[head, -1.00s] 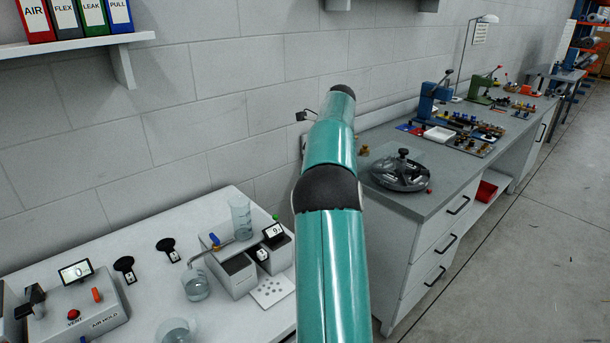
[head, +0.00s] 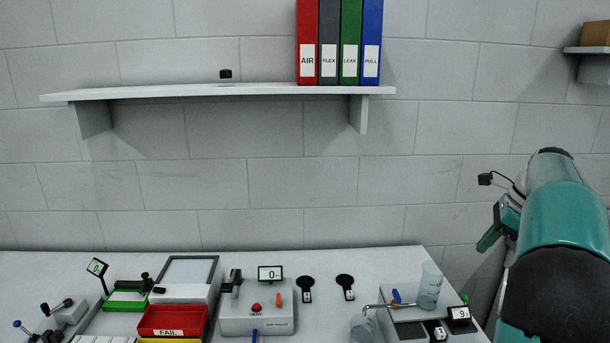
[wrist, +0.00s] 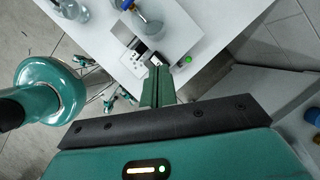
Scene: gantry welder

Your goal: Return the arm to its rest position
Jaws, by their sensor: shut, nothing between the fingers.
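My teal arm shows at the right edge of the head view, folded, with its dark joint nearest the camera. Part of my gripper (head: 490,238) shows beside it as a teal piece in front of the wall, right of the white bench (head: 395,262). In the wrist view my gripper (wrist: 159,72) has its two fingers together with nothing between them. It is over the bench edge, beside a small grey device, and looks clear of it. I cannot tell its exact height.
A shelf (head: 220,91) holds binders (head: 339,42). Grey floor (wrist: 290,40) shows beside the bench.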

